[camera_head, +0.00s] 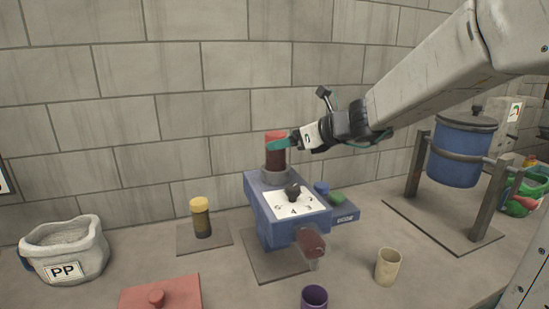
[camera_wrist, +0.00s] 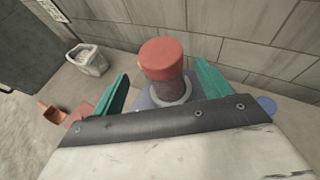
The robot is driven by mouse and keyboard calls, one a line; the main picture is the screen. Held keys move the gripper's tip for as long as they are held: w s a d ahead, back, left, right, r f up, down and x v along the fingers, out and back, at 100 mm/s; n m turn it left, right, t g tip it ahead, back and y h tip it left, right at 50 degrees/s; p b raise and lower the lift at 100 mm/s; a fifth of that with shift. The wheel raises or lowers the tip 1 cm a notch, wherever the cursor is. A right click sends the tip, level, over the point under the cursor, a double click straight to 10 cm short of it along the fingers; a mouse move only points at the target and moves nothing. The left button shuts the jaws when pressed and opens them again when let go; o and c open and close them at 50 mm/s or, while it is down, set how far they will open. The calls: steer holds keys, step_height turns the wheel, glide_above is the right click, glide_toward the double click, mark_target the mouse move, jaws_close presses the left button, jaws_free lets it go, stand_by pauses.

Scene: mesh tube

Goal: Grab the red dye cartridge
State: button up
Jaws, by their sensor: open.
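The red dye cartridge (camera_head: 275,160) stands upright in the grey collar on top of the blue machine (camera_head: 268,232). It has a lighter red cap and a dark red body. In the wrist view the cartridge (camera_wrist: 162,62) is between and a little beyond the two teal fingers. My gripper (camera_head: 283,143) is at the height of the cartridge's upper part, with a teal finger across its front in the head view. In the wrist view my gripper (camera_wrist: 160,88) is open, with a finger on each side of the cartridge. Contact cannot be told.
A yellow-capped cartridge (camera_head: 201,217) stands on a mat left of the machine. A PP bag (camera_head: 66,248), a red lid (camera_head: 160,294), a purple cup (camera_head: 314,297) and a beige cup (camera_head: 387,266) are around. A blue tank (camera_head: 461,152) hangs at the right. A block wall stands close behind.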

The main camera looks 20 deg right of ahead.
steer(key=x, duration=0.5)
steer(key=shift+w+d+f, duration=0.1)
steer(key=shift+d+f, duration=0.1)
steer(key=shift+d, duration=0.05)
steer(key=c, duration=1.2)
